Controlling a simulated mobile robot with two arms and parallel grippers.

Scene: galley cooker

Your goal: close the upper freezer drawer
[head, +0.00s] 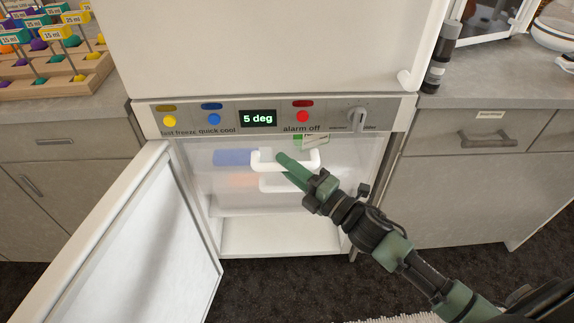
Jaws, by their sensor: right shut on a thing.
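The upper freezer drawer (215,174) is a translucent, frosted front below the control panel, with blue and orange shapes showing through it. Its white handle (258,163) runs across the front. My right gripper (284,161) reaches in from the lower right and is shut on this handle. Its green fingers and wrist cover the right part of the drawer. How far the drawer stands out is hard to tell from this angle. A second white handle shape (272,185) shows just below. The freezer door (150,240) hangs wide open to the left. My left gripper is not in view.
The control panel (230,118) reads "5 deg". The white upper door (260,45) above it is shut. An open space with a pale floor (270,237) lies below the drawers. Grey cabinets (455,190) flank both sides; a ball rack (50,70) stands on the left counter.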

